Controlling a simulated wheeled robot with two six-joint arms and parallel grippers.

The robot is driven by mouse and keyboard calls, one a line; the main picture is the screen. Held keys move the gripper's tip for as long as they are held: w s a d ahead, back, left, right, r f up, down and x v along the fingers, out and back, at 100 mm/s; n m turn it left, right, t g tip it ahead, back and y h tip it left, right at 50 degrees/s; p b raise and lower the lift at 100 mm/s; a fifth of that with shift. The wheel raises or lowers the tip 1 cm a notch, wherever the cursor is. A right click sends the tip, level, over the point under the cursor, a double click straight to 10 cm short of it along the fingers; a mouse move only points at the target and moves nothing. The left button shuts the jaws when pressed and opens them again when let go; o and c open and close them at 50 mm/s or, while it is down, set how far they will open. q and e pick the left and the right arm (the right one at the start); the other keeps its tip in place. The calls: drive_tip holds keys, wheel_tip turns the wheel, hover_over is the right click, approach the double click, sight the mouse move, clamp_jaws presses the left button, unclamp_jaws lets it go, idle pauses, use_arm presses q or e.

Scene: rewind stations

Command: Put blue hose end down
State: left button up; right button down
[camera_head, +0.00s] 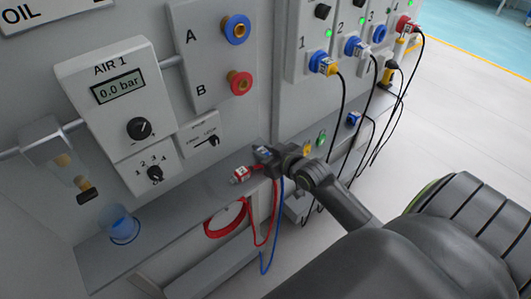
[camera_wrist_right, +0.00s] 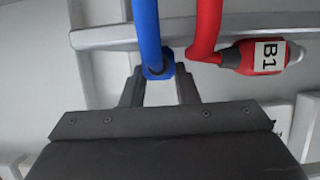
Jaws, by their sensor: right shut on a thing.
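My right gripper (camera_head: 265,156) is over the grey shelf (camera_head: 190,208) below the air panel in the head view. In the right wrist view my right gripper (camera_wrist_right: 160,92) is shut on the blue hose end (camera_wrist_right: 158,68), with the blue hose (camera_wrist_right: 145,22) running up from it. In the head view the blue hose (camera_head: 275,225) hangs in front of the shelf. The red hose end (camera_head: 241,174), labelled B1 in the right wrist view (camera_wrist_right: 265,57), lies just beside the gripper. Whether the blue end touches the shelf is hard to tell. My left gripper is not in view.
Blue port A (camera_head: 237,29) and red port B (camera_head: 240,83) are empty on the panel above. A blue cup (camera_head: 122,228) stands at the shelf's left. The red hose (camera_head: 225,220) loops below the shelf edge. Plugged cables hang from the right-hand panel.

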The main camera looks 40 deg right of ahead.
drive_tip(key=c, duration=1.5)
unclamp_jaws()
drive_tip(key=o, duration=0.4)
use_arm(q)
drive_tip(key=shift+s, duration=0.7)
use_arm(e)
drive_tip(key=shift+r, duration=0.2)
use_arm(q)
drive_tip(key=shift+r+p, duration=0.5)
drive_tip(key=shift+p, duration=0.3)
use_arm(e)
drive_tip(key=v, duration=1.2)
